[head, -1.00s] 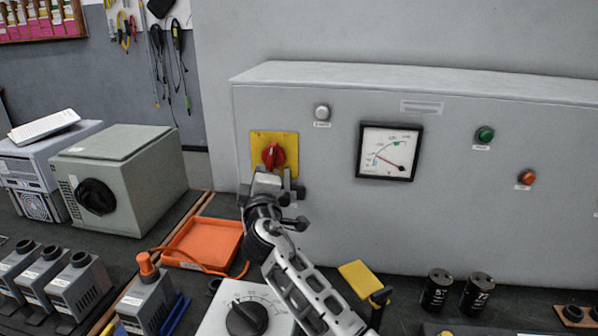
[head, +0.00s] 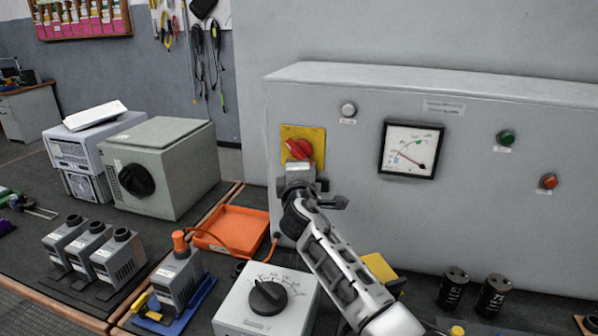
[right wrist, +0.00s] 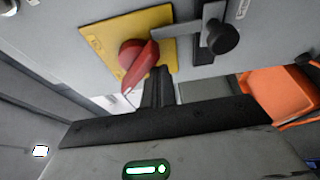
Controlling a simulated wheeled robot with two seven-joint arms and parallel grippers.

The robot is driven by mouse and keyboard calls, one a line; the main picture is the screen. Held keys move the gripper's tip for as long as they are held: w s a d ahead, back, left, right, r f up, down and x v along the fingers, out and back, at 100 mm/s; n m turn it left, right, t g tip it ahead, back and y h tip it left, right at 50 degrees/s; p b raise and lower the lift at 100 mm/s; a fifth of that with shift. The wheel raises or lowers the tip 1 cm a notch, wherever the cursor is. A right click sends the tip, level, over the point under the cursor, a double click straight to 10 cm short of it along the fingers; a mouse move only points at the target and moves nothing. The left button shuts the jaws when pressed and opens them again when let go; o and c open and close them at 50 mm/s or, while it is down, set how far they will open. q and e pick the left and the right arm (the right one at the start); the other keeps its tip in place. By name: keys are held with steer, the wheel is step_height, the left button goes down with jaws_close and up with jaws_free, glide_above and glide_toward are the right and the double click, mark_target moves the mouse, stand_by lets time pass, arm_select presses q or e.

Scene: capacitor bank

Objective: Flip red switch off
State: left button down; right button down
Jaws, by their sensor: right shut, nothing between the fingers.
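The red switch (head: 298,149) is a rotary knob on a yellow plate (head: 316,137) at the left of the grey cabinet front. In the head view its handle is tilted, its upper end to the left. My right gripper (head: 299,167) is just below the knob, shut and empty. In the right wrist view the black fingers (right wrist: 158,75) are together beside the red handle (right wrist: 138,62), close against its edge; I cannot tell if they touch. The yellow plate (right wrist: 107,32) is behind. My left gripper is not in view.
An orange tray (head: 232,230) and a dial box (head: 266,300) are below.

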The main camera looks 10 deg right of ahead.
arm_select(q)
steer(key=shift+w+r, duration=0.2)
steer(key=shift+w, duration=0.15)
arm_select(e)
steer(key=shift+d, duration=0.45)
